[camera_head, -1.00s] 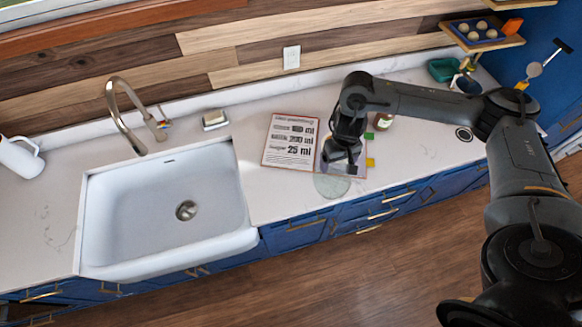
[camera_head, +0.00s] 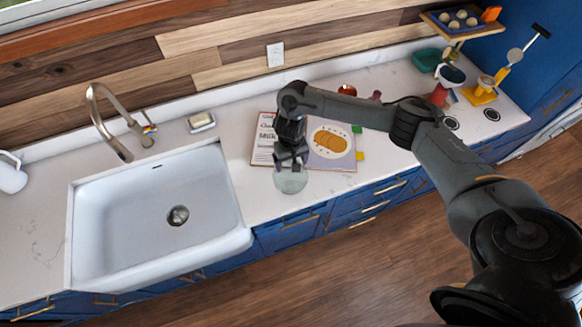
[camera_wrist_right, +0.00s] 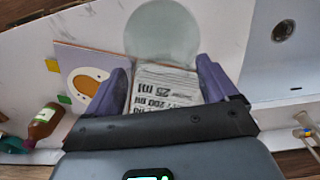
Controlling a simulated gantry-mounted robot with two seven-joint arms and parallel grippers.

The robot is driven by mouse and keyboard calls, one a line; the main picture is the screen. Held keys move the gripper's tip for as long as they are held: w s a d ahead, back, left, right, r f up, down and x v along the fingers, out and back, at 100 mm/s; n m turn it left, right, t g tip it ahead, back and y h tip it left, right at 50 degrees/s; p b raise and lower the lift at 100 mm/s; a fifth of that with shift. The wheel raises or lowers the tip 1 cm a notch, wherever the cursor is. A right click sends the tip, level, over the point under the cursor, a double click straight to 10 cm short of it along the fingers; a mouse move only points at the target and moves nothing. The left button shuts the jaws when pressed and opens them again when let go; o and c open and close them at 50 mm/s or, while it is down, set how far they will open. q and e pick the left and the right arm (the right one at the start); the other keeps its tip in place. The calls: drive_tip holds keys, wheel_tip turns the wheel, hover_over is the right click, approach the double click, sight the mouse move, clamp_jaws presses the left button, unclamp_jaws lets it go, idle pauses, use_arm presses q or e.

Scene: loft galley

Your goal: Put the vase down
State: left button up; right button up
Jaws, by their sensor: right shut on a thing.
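The vase is a clear, pale greenish glass piece (camera_head: 290,181), seen as a round shape just below my right gripper (camera_head: 291,161). In the right wrist view the vase (camera_wrist_right: 163,30) lies just beyond the purple fingertips of the right gripper (camera_wrist_right: 164,68). The right gripper is shut on the vase, at the front edge of the open recipe book. Whether the vase's base touches the counter (camera_head: 225,118) cannot be told. My left gripper is not in view.
The open recipe book (camera_head: 341,161) lies behind and right of the vase. A white sink (camera_head: 110,215) with a faucet (camera_head: 115,143) is to the left. A soap dish (camera_head: 201,122) stands behind the sink. Bare counter lies between sink and book.

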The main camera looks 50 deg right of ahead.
wheel_tip(320, 180, down, 4)
drive_tip(key=shift+r, duration=0.1)
drive_tip(key=shift+f, duration=0.2)
idle(0.3)
drive_tip(key=o, duration=1.9)
drive_tip(key=shift+c, duration=0.2)
